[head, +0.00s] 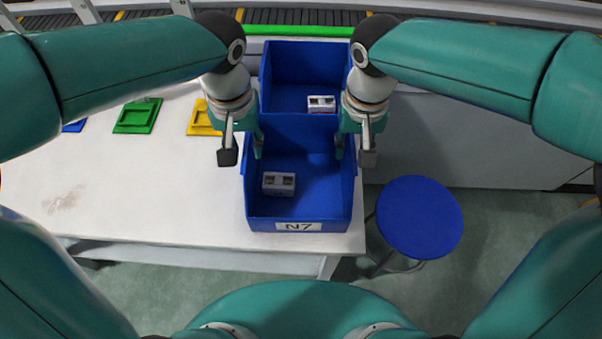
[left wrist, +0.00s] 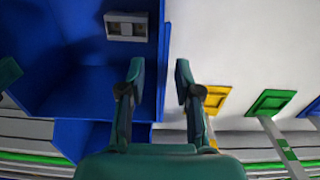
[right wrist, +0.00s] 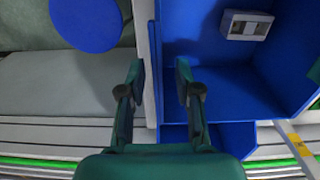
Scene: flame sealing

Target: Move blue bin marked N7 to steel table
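The blue bin marked N7 (head: 335,227) stands at the right end of the white table, its label facing me. A small grey-white block with dark recesses (head: 278,183) lies inside it; the block also shows in the left wrist view (left wrist: 126,27) and right wrist view (right wrist: 246,26). My left gripper (head: 243,152) is open at the bin's left wall, one finger inside and one outside. My right gripper (head: 353,152) is open at the right wall in the same way. Gaps show between fingers and walls in the wrist views. I cannot identify a steel table.
A second blue bin (head: 290,62) with a similar block (head: 321,104) stands directly behind. Green (head: 138,117) and yellow (head: 201,120) pieces lie left on the white table (head: 150,195). A blue round stool (head: 420,216) stands right. A roller conveyor (head: 300,17) runs behind.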

